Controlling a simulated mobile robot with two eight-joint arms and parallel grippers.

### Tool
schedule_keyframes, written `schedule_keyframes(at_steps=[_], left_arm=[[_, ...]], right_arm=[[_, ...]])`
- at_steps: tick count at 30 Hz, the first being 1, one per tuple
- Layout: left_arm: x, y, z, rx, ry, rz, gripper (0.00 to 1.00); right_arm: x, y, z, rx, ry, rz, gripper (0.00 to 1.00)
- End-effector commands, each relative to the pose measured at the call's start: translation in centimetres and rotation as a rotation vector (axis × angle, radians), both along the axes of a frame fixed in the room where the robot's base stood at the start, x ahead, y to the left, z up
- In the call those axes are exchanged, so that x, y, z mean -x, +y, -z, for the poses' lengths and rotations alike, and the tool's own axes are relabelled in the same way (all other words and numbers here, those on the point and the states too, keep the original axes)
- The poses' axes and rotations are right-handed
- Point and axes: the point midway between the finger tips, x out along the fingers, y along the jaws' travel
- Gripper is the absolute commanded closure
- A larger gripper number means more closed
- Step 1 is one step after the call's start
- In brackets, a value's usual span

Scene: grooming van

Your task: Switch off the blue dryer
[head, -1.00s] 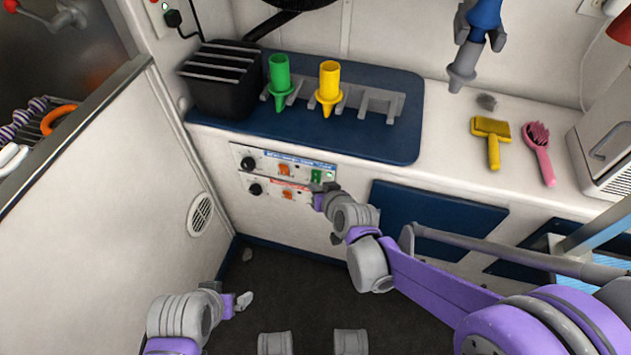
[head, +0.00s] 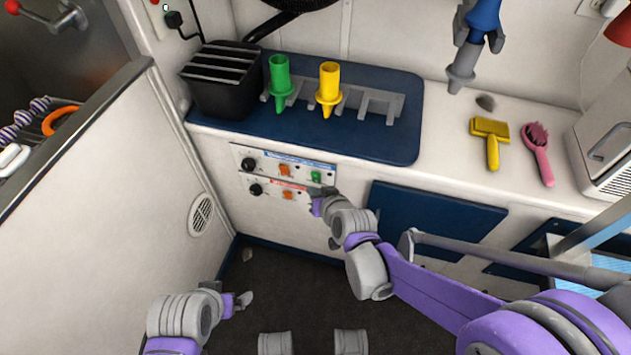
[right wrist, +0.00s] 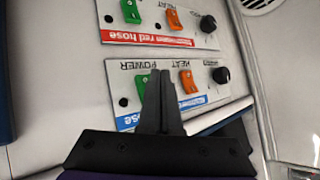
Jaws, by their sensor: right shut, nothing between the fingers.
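The blue-labelled control panel (head: 267,157) is the upper of two on the cabinet front. It carries a black knob (head: 249,165), an orange heat switch (head: 285,170) and a green power switch (head: 316,177). My right gripper (head: 325,195) is shut and empty, just below that green switch. In the right wrist view, upside down, my fingers (right wrist: 160,75) lie between the green power switch (right wrist: 140,84) and the orange heat switch (right wrist: 188,82). Contact with a switch cannot be told. My left gripper (head: 240,301) is low at the left; its opening is unclear.
The red-hose panel (right wrist: 150,38) sits just below the blue one, with its own green switch (right wrist: 130,12). A counter with a dark blue mat (head: 230,130) overhangs the panels. A blue-and-grey nozzle (head: 475,45) hangs at upper right. A side wall closes off the left.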

Motion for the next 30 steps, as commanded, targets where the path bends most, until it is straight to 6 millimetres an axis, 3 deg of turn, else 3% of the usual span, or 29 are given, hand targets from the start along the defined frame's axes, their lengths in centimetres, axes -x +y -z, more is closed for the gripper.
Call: schedule_keyframes(at_steps=[8, 21, 30], left_arm=[[0.0, 0.0, -0.1, 0.0, 0.0, 0.0, 0.0], [0.2, 0.0, -1.5, 0.0, -0.004, 0.0, 0.0], [0.2, 0.0, -1.5, 0.0, -0.004, 0.0, 0.0]], right_arm=[[0.3, 0.1, -0.1, 0.0, 0.0, -0.001, 1.0], [4.2, 1.4, -0.8, 0.0, 0.0, -0.001, 1.0], [4.7, 1.5, -0.7, 0.0, 0.0, 0.0, 1.0]])
